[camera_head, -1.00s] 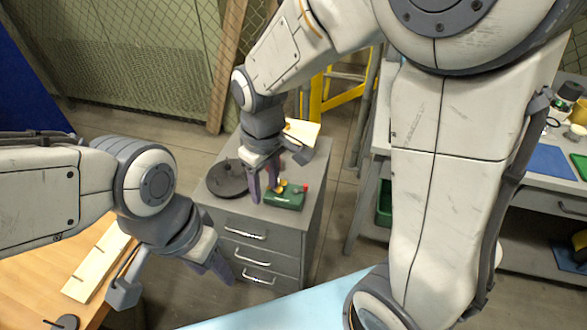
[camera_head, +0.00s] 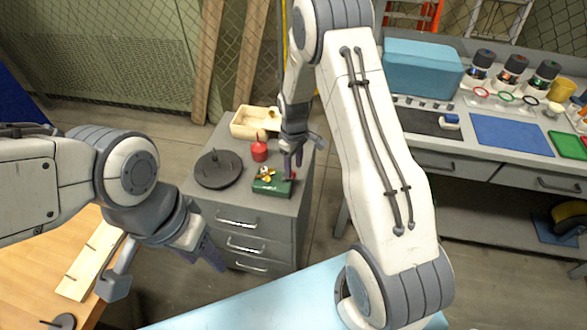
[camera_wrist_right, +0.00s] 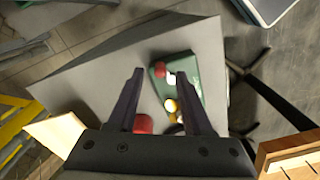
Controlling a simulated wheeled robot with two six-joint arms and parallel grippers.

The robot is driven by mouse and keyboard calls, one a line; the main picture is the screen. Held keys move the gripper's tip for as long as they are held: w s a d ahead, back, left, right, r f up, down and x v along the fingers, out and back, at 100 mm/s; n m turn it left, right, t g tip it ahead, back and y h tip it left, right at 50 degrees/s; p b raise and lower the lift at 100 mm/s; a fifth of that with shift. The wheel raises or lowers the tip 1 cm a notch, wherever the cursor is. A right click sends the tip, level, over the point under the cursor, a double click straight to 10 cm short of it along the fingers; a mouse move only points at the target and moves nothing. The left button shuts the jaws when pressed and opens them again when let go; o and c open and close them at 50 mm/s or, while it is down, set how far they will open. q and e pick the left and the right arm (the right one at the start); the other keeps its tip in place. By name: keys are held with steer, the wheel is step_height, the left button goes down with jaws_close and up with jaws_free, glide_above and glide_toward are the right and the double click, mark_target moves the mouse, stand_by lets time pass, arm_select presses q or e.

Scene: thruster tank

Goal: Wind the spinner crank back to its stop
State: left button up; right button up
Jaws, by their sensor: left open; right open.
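The spinner is a small green box (camera_head: 268,188) with a brass part (camera_head: 265,173) on top and a red crank knob (camera_head: 290,178) at its right side. It sits on a grey drawer cabinet. My right gripper (camera_head: 292,166) is open above the box's right end, close to the knob. My left gripper (camera_head: 208,258) is open and empty, left of the cabinet front.
On the cabinet (camera_head: 235,212) are a dark round disc (camera_head: 218,168) with a post, a red pot-shaped thing (camera_head: 260,148) and a wooden tray (camera_head: 250,122) behind. A workbench with a blue box (camera_head: 422,68) stands to the right. A wooden table (camera_head: 35,265) is at lower left.

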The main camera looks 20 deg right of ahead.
steer(key=shift+f, duration=1.15)
jaws_close()
